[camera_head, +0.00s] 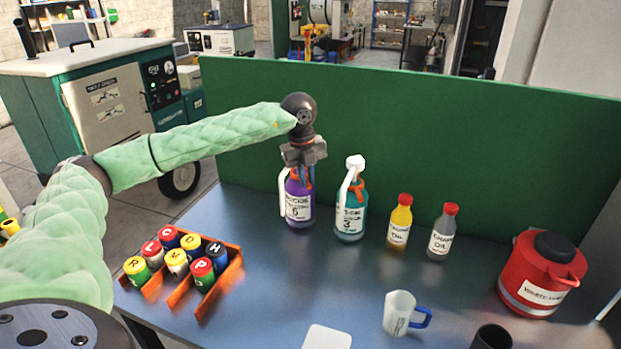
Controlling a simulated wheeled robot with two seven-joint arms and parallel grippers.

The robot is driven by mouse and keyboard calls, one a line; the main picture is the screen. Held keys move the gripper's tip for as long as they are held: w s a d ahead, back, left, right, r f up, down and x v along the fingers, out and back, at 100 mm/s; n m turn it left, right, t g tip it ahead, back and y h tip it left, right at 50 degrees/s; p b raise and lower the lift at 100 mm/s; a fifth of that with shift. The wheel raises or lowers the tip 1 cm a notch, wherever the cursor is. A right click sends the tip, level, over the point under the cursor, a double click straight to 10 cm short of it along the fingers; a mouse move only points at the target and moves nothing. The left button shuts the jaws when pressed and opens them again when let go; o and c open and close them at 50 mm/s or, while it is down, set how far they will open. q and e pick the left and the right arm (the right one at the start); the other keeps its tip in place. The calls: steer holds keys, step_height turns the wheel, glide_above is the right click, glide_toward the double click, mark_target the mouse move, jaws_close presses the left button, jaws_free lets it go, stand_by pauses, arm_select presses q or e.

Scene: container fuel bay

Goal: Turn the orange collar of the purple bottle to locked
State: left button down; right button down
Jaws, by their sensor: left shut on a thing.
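The purple bottle (300,208) stands upright on the table towards the back, with a white label on its front. My left gripper (302,172) points down over the top of this bottle and is shut on its top, around where the collar sits. The gripper hides most of the bottle's top, so the orange collar's position cannot be read. A white handle or tube shows at the bottle's left side. My right gripper is not in view.
A teal bottle (351,212) with a white top stands close on the right. Further right are a yellow bottle (400,222), a grey bottle (442,233) and a red container (541,275). An orange rack (231,270) holds several cans. A green panel (420,140) stands behind.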

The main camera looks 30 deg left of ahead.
arm_select(q)
steer(key=c, duration=1.5)
jaws_free()
steer(key=shift+o, duration=0.2)
